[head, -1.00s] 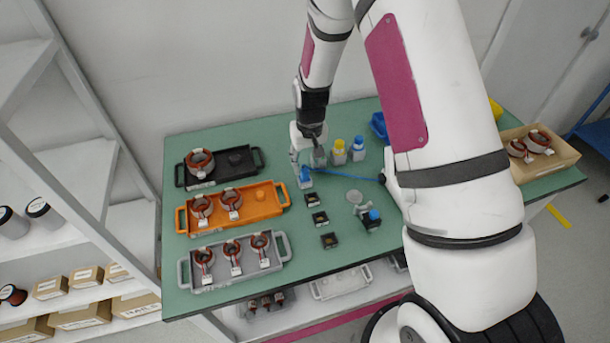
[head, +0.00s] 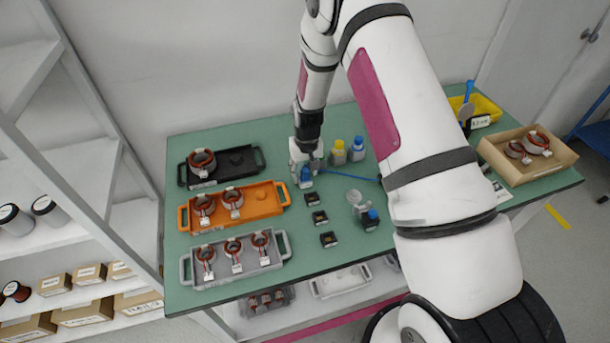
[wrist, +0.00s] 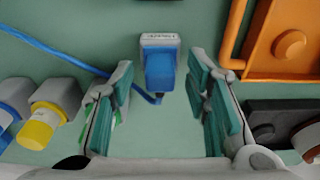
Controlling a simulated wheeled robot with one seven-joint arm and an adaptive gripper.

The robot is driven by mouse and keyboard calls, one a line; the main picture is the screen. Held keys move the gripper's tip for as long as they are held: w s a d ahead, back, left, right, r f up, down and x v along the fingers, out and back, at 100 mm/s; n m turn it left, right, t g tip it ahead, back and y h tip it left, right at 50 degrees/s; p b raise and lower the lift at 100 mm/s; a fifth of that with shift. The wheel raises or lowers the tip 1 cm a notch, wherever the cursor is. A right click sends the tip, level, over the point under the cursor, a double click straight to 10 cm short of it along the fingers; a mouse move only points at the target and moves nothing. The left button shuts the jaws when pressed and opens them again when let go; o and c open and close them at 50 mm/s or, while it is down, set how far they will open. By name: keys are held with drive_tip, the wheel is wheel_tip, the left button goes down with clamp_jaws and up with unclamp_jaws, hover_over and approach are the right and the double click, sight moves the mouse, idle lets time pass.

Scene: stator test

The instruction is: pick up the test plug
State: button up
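The test plug (head: 306,179) is a blue plug on a grey labelled base, standing on the green table right of the orange tray. A blue cable (head: 350,174) runs from it to the right. In the wrist view the blue plug (wrist: 160,72) sits in the middle, between and slightly beyond my fingertips. My gripper (wrist: 161,66) is open, with one teal-padded finger on each side of the plug and a visible gap to both. In the head view my gripper (head: 307,166) is just behind and above the plug, and its fingers are partly hidden.
Grey bottles with a yellow cap (head: 339,153) and a blue cap (head: 358,150) stand right of my gripper. An orange tray (head: 264,204) and a black tray (head: 222,166) lie left. Small black blocks (head: 319,217) are in front. A yellow bin (head: 488,108) stands at the back right.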

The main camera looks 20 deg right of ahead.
clamp_jaws()
drive_tip(key=shift+r, duration=0.1)
